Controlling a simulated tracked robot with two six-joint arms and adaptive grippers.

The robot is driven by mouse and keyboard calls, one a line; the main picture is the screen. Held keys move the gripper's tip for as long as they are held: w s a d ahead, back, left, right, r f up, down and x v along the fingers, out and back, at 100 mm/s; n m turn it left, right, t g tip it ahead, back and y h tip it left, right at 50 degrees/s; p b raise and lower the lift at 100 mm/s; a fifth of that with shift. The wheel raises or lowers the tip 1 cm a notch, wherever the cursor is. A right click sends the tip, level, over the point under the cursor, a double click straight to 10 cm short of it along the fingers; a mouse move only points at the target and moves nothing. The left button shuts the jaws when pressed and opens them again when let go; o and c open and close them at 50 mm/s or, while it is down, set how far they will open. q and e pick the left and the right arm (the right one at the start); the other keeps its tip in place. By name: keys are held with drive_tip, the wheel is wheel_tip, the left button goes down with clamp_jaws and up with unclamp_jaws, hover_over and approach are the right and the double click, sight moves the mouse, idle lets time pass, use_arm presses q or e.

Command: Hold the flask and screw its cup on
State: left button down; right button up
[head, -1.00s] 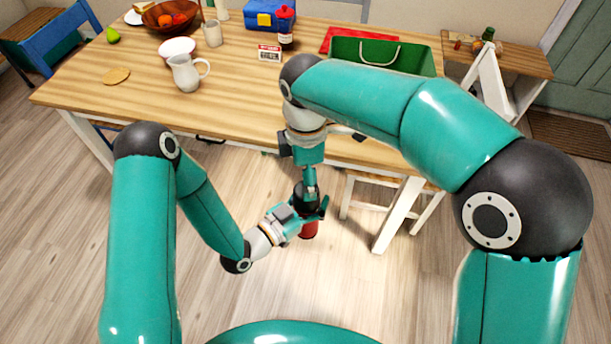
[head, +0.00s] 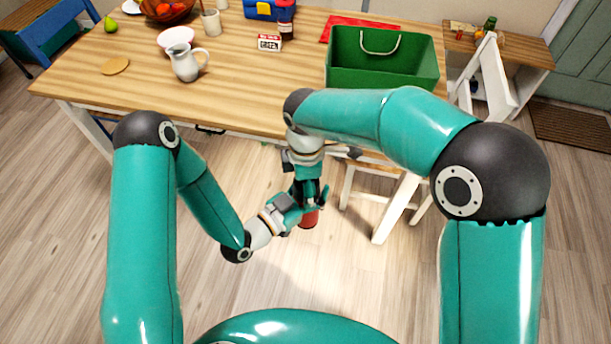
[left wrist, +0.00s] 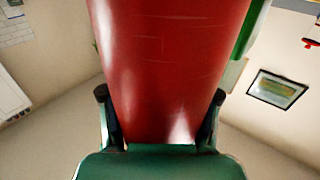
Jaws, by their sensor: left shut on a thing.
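The red flask (head: 309,219) is held in front of the table by my left gripper (head: 308,203). In the left wrist view the red flask body (left wrist: 165,70) fills the middle, with the left gripper's fingers (left wrist: 158,118) closed on both sides of it. My right gripper (head: 307,190) points down directly over the flask's top, in line with it. The flask's top and its cup are hidden behind the grippers. Whether the right fingers are closed on the cup does not show.
The wooden table (head: 130,78) stands behind my grippers. The floor in front is clear.

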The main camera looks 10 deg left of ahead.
drive_tip(key=c, duration=1.1)
drive_tip(key=o, duration=1.2)
drive_tip(key=shift+r, duration=2.25)
drive_tip(key=shift+c, duration=0.3)
wheel_tip(320, 180, up, 3)
drive_tip(key=shift+f, duration=0.1)
drive_tip(key=shift+c, duration=0.2)
drive_tip(key=shift+r, duration=0.4)
